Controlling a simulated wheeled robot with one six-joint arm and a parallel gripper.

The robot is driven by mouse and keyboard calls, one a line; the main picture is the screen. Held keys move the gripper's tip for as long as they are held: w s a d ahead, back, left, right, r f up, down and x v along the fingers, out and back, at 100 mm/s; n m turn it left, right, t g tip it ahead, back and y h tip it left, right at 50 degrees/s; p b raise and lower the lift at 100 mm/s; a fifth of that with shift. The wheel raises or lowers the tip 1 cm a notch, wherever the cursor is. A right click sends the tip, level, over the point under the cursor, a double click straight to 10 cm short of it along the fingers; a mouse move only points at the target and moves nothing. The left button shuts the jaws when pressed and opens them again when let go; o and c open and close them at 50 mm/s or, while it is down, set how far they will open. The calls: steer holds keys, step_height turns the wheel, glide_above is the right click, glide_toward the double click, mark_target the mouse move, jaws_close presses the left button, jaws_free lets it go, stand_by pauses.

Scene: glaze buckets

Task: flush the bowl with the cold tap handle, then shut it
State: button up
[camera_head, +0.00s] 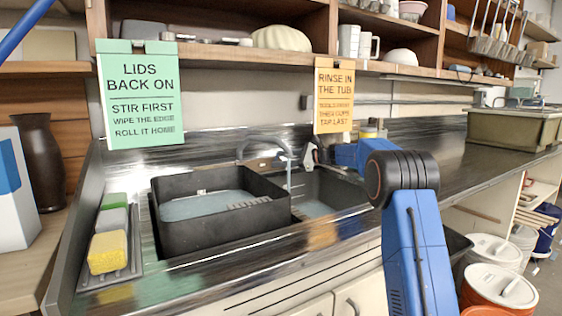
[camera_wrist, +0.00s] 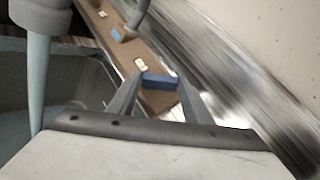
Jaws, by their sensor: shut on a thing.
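In the wrist view, my gripper (camera_wrist: 158,88) is shut on a small blue tap handle (camera_wrist: 160,80) at the end of the brown tap base (camera_wrist: 150,60). The grey spout (camera_wrist: 42,14) is at upper left, with a pale water stream (camera_wrist: 38,80) falling from it. In the head view, the curved tap (camera_head: 262,142) stands behind the sink, and the stream (camera_head: 289,178) drops near the sink bowl (camera_head: 335,188) on the right. Pale water shows in the bowl's bottom. My gripper (camera_head: 313,154) is at the tap's right; the handle is hidden there.
A dark tub (camera_head: 215,232) of pale water fills the sink's left side. Sponges (camera_head: 108,250) lie on a rack at left. Green (camera_head: 140,95) and orange (camera_head: 334,97) signs hang from the shelf above. The counter right of the sink is mostly clear.

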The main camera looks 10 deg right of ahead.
steer(key=shift+w+r+n+g, duration=0.1)
steer(key=shift+w+n+g, duration=0.05)
steer(key=shift+n+g, duration=0.8)
steer(key=shift+w+n+g, duration=0.1)
steer(key=shift+n+g, duration=0.75)
steer(key=shift+n, duration=0.4)
steer(key=o, duration=1.1)
steer(key=shift+r, duration=0.1)
steer(key=shift+c, duration=0.2)
steer(key=s+d, duration=0.4)
steer(key=d, duration=0.8)
steer(key=shift+s+d+r, duration=0.15)
steer(key=shift+s+d, duration=0.05)
steer(key=shift+s, duration=0.1)
